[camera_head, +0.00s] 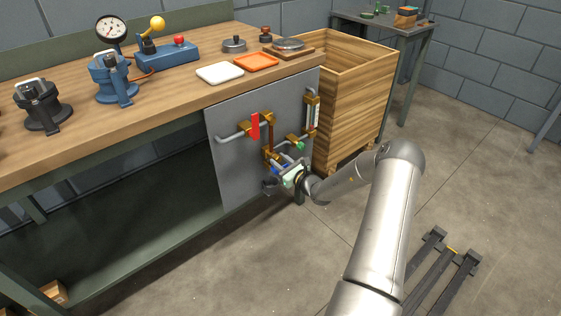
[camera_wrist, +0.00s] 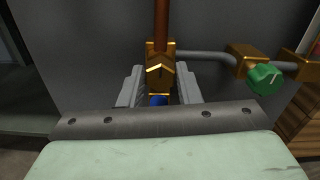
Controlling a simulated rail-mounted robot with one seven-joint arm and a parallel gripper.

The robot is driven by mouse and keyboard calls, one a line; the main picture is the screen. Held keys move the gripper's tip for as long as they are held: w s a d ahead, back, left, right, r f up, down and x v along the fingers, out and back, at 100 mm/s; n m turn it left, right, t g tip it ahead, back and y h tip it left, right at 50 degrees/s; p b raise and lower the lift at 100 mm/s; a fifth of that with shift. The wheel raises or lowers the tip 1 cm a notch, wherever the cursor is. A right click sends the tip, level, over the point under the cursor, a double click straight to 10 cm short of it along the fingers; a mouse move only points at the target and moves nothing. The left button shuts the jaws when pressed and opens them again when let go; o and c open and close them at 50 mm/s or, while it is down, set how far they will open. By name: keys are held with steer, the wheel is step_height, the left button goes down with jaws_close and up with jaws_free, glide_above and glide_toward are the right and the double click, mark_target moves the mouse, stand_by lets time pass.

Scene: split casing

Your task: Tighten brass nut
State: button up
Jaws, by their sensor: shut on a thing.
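The brass nut (camera_wrist: 160,74) is faceted and sits at the lower end of an upright copper pipe (camera_wrist: 161,25) in the wrist view. My gripper (camera_wrist: 159,88) reaches it from below, with one grey finger on each side, shut on the nut. A blue part (camera_wrist: 158,100) shows just under the nut, between the fingers. In the head view my gripper (camera_head: 283,171) is at the lower part of the grey panel (camera_head: 232,165); there the nut is too small and crowded to make out clearly.
A green knob (camera_wrist: 264,77) on a brass valve is close on the right. A red lever (camera_head: 255,126) and a sight tube (camera_head: 313,113) are higher on the panel. A wooden crate (camera_head: 350,105) stands right of the panel. The workbench (camera_head: 180,93) is above.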

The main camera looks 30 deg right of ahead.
steer(key=m+p, duration=0.2)
steer(key=m, duration=0.2)
steer(key=shift+r+p, duration=0.15)
steer(key=shift+p, duration=0.25)
steer(key=m+p, duration=0.1)
steer(key=m, duration=0.3)
steer(key=shift+d+p, duration=0.1)
steer(key=shift+p, duration=0.2)
steer(key=m+p, duration=0.1)
steer(key=m, duration=0.3)
steer(key=shift+m, duration=0.3)
steer(key=m+p, duration=0.1)
steer(key=m, duration=0.7)
steer(key=shift+f+p, duration=0.2)
steer(key=shift+p, duration=0.2)
steer(key=m, duration=0.4)
steer(key=shift+m, duration=0.3)
steer(key=m, duration=0.4)
steer(key=shift+m, duration=2.1)
